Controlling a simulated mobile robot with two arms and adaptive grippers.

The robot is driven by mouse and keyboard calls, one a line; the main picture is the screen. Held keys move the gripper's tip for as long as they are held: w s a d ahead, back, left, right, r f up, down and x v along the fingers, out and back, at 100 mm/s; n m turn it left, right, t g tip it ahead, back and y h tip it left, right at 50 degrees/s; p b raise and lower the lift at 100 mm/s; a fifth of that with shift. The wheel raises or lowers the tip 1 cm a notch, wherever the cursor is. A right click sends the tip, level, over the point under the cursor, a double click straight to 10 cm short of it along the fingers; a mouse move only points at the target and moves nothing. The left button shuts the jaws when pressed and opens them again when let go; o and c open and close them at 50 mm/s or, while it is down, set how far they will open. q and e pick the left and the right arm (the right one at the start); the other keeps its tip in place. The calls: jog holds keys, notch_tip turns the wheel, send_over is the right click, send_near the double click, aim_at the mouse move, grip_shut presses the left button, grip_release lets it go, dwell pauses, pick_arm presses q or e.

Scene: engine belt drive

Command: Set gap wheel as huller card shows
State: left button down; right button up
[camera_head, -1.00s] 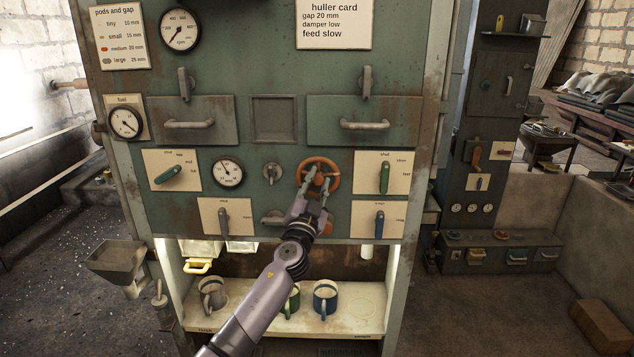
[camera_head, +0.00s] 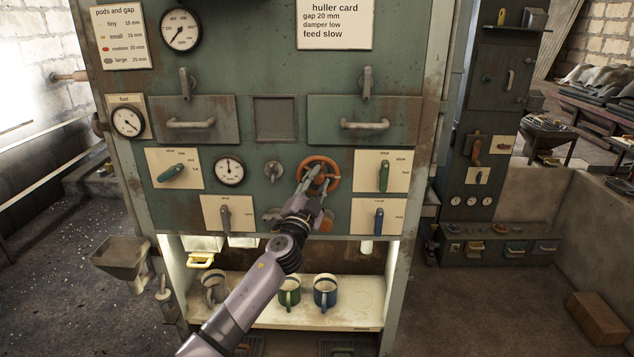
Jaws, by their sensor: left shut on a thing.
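The orange gap wheel (camera_head: 334,170) is on the green machine front, right of a small round gauge (camera_head: 229,170) whose needle points roughly straight up. My left gripper (camera_head: 313,183) reaches up from below and is shut on the wheel, its fingers covering part of the hub and lower rim. The huller card (camera_head: 335,24) at the top reads gap 20 mm, damper low, feed slow. The pods and gap card (camera_head: 122,38) hangs at the top left. My right gripper is not in view.
Close around the wheel are a green-handled feed selector (camera_head: 384,177), a blue-handled selector (camera_head: 379,219) and a small grey knob (camera_head: 273,171).

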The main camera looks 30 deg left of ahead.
pick_arm(q)
jog(key=c, duration=1.6)
grip_release()
jog(key=v, duration=1.2)
jog(key=shift+f, duration=0.1)
